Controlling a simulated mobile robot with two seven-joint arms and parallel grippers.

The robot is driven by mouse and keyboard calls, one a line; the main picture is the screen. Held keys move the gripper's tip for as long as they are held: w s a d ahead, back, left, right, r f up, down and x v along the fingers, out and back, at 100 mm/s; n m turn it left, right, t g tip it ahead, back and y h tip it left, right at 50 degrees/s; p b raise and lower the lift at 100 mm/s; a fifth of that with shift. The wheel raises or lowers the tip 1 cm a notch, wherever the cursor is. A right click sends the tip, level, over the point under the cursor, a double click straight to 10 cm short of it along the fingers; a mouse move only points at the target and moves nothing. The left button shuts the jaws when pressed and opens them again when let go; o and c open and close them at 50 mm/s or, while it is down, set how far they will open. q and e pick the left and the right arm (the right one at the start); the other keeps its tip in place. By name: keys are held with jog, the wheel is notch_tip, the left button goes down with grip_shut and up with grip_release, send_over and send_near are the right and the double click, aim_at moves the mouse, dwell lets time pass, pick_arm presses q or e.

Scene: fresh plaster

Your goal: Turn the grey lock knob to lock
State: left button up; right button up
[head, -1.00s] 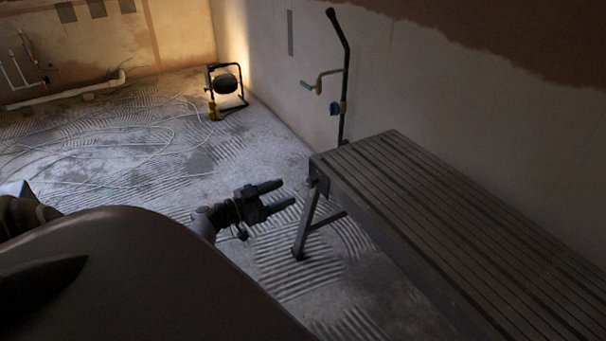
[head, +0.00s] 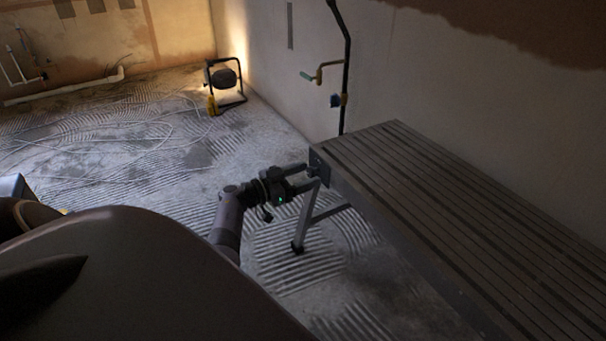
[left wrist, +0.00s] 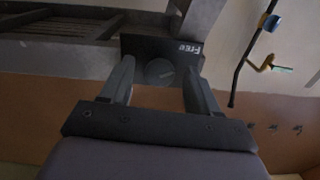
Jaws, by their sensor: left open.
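The grey lock knob (left wrist: 159,72) is a round disc on a dark plate (left wrist: 150,46) marked "Free" in the left wrist view. The plate sits at the end of the slatted platform (head: 440,205), by its folding leg (head: 308,215). My left gripper (head: 309,176) is at this plate in the head view, its fingers largely covering the knob there. In the left wrist view the open fingers (left wrist: 160,76) stand on either side of the knob; I cannot tell whether they touch it. My right gripper is not in view.
A pole with a crank handle (head: 346,80) leans on the wall behind the platform. A work lamp (head: 224,85) stands on the floor farther back. Loose cable (head: 150,140) lies over the ridged floor at the left.

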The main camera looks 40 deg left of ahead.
pick_arm(q)
jog(key=c, duration=1)
jog(key=shift+c, duration=0.2)
